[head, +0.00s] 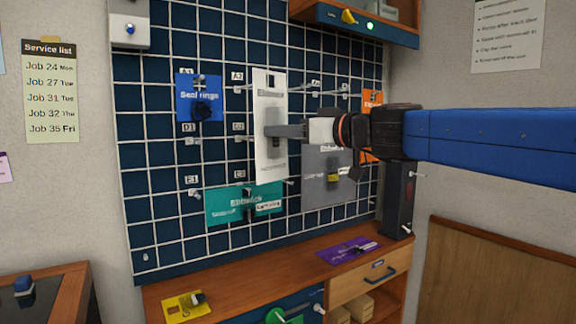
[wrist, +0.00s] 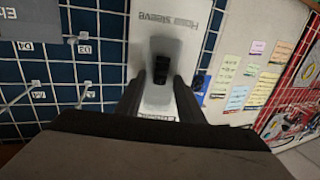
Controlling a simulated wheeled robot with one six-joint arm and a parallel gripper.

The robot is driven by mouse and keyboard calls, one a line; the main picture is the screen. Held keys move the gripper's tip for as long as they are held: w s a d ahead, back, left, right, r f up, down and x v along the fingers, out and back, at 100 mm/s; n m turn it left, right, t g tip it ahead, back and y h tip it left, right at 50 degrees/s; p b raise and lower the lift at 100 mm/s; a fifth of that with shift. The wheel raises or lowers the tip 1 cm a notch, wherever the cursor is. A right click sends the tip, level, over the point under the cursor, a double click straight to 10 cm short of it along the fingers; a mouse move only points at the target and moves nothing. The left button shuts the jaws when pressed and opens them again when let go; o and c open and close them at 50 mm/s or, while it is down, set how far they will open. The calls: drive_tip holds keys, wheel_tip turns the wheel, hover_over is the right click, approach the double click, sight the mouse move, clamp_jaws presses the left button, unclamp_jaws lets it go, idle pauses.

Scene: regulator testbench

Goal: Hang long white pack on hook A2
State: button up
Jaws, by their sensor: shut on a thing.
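The long white pack (head: 270,165) stands upright in front of the pegboard, its printed face and dark middle block also showing in the wrist view (wrist: 192,62). My gripper (head: 272,131) comes from the right and is shut on the block at the pack's middle; its two fingers (wrist: 160,88) flank that block. The A2 label (head: 237,76) is just left of the pack's top, with hook A2 (head: 240,90) below it, partly behind the pack. I cannot tell whether the hook passes through the pack.
A blue seal rings pack (head: 190,92) hangs left, a teal pack (head: 225,207) below, and a grey pack (head: 318,200) and an orange pack (head: 372,98) right. A purple pack (head: 340,252) and a yellow pack (head: 178,309) lie on the bench (head: 225,280). A shelf (head: 330,13) overhangs above.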

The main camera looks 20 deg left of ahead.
drive_tip(key=w+a, duration=0.6)
drive_tip(key=w, duration=0.1)
drive_tip(key=shift+a+f+t, duration=0.15)
drive_tip(key=shift+a+t, duration=0.05)
drive_tip(key=shift+t, duration=0.1)
idle(1.4)
idle(0.5)
drive_tip(key=o, duration=1.2)
drive_tip(key=shift+c, duration=0.2)
